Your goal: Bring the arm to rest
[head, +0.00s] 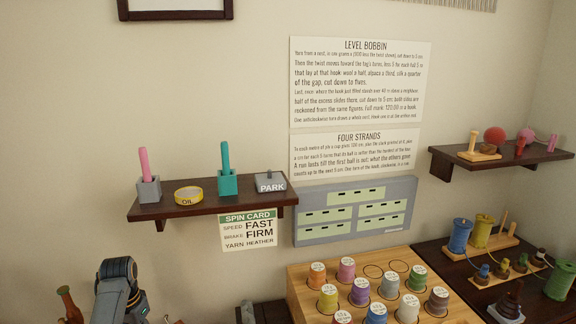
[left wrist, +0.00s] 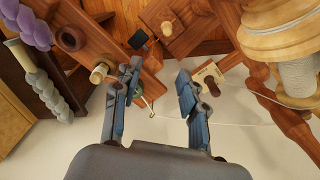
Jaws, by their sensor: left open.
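My left arm (head: 118,290) shows at the lower left of the head view, below the wall shelf. Its gripper (left wrist: 158,84) is open in the left wrist view, with nothing between the blue-grey fingers. Past the fingertips are dark reddish wooden parts (left wrist: 105,50) and a small hook (left wrist: 147,103). I cannot tell whether a finger touches the wooden part at its left. My right gripper is in neither view.
A wall shelf (head: 205,207) holds an oil tin (head: 188,195), two coloured holders and a grey PARK block (head: 269,182). A bobbin rack (head: 300,285) stands at lower middle. In the wrist view, a wound bobbin (left wrist: 290,45) and thread lie to the right.

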